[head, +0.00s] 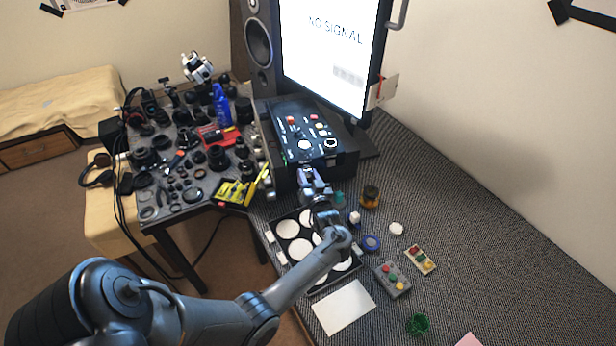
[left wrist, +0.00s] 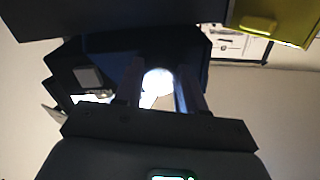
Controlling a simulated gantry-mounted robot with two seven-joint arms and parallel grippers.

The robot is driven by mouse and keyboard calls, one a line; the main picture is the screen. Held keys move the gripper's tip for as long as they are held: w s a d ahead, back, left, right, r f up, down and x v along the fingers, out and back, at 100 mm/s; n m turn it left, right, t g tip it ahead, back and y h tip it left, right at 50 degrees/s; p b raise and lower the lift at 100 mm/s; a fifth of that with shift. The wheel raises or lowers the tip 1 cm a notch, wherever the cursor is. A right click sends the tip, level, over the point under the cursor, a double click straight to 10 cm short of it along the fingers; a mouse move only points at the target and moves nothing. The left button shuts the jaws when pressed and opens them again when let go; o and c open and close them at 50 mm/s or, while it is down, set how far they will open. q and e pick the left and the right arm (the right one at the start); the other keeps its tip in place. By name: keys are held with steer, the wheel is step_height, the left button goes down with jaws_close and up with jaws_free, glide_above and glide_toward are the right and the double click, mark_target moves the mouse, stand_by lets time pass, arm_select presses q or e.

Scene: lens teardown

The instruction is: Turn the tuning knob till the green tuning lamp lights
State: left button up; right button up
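A dark control box (head: 317,150) stands below the monitor, its sloping panel carrying small coloured buttons, a white round knob (head: 305,145) and a dark knob with a pale ring (head: 331,143). Which one is the tuning knob I cannot tell. My left gripper (head: 306,168) is at the front edge of the panel, just below the white knob. In the left wrist view its two fingers (left wrist: 161,92) stand apart, with a bright white round thing (left wrist: 158,81) between or beyond them; contact cannot be told. I see no clearly lit green lamp on the panel. My right gripper is not in view.
The monitor (head: 325,50) reads "NO SIGNAL". A black tray of white discs (head: 288,229) lies under my left arm. Button boxes (head: 391,279), a jar (head: 370,196) and a white sheet (head: 344,307) lie nearby. A side table (head: 160,222) is crowded with lens parts.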

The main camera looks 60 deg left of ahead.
arm_select(q)
steer(key=c, duration=0.4)
steer(key=n+b, duration=0.2)
steer(key=n, duration=0.1)
steer(key=shift+f, duration=0.1)
steer(key=shift+w+n+b, duration=0.1)
steer(key=shift+n+b, duration=0.4)
steer(key=shift+n, duration=0.8)
steer(key=o, duration=1.1)
steer(key=shift+d, duration=0.1)
